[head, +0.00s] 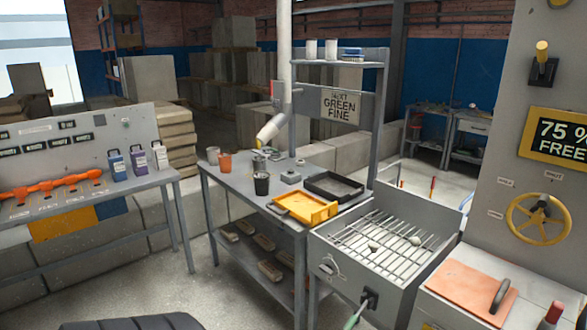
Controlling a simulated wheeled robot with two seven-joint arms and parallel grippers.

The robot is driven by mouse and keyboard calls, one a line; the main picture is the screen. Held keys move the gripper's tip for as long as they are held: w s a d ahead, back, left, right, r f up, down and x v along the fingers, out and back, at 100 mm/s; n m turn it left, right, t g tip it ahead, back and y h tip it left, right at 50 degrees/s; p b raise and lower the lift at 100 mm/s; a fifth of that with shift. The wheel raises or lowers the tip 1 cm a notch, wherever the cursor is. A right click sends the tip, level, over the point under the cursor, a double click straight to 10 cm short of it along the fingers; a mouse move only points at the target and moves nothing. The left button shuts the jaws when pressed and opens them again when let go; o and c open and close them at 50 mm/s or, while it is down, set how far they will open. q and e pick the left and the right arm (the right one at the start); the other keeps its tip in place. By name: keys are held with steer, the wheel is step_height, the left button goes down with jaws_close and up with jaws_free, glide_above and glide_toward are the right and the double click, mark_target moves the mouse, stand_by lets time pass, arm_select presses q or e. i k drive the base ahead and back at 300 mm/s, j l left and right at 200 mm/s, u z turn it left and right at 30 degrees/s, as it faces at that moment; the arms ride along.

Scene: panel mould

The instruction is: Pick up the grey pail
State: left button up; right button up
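A small light grey pail (213,155) stands at the back left corner of the grey workbench (238,196). An orange pail (225,163) stands close on its right and slightly nearer. A dark grey, almost black pail (261,185) stands nearer the bench's front edge. Another small container (258,163) stands behind the dark pail, under a pale spout (270,130), and is partly hidden. Neither of my grippers shows in the head view.
A yellow tray (304,207) and a black tray (334,186) lie right of the pails. A grated bin (385,245) adjoins the bench on the right. A side table with boxes (115,165) stands left. Open floor lies in front.

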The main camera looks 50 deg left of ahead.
mark_target(259, 163)
steer(key=u, duration=1.95)
steer(key=i+j+z, duration=0.35)
steer(key=i+j, duration=0.25)
steer(key=j, duration=0.1)
